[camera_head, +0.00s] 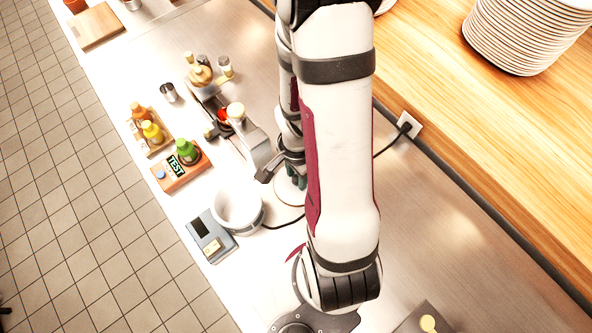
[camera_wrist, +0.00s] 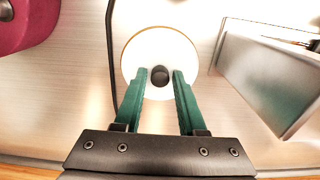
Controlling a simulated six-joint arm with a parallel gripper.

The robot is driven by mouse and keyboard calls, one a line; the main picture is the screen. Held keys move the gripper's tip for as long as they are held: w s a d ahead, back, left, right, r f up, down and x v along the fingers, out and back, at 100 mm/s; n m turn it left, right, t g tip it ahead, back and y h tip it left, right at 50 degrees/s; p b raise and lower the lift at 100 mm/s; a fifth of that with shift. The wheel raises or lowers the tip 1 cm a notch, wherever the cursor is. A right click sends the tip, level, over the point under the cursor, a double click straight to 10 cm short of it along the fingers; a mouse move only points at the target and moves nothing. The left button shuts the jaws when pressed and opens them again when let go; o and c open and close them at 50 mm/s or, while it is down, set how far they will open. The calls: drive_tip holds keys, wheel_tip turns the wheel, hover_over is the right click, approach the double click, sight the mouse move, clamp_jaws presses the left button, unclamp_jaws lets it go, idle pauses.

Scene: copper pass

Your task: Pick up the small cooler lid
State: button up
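A round white lid (camera_wrist: 158,47) with a tan rim and a dark knob (camera_wrist: 160,75) lies flat on the steel counter in the wrist view. My gripper (camera_wrist: 160,76) is over it, its two green fingers on either side of the knob with a thin gap at each side. The gripper looks open; I cannot tell its exact height over the lid. In the head view the lid (camera_head: 287,194) is partly hidden behind my arm and the green fingertips (camera_head: 296,182).
A white pot (camera_head: 238,210) stands left of the lid beside a grey scale (camera_head: 211,236). A dark cable runs close to the lid. A metal box (camera_wrist: 268,75) stands right of it in the wrist view. Bottles (camera_head: 152,132) and a plate stack (camera_head: 522,35) are farther off.

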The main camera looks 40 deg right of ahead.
clamp_jaws()
drive_tip(key=shift+r, duration=0.1)
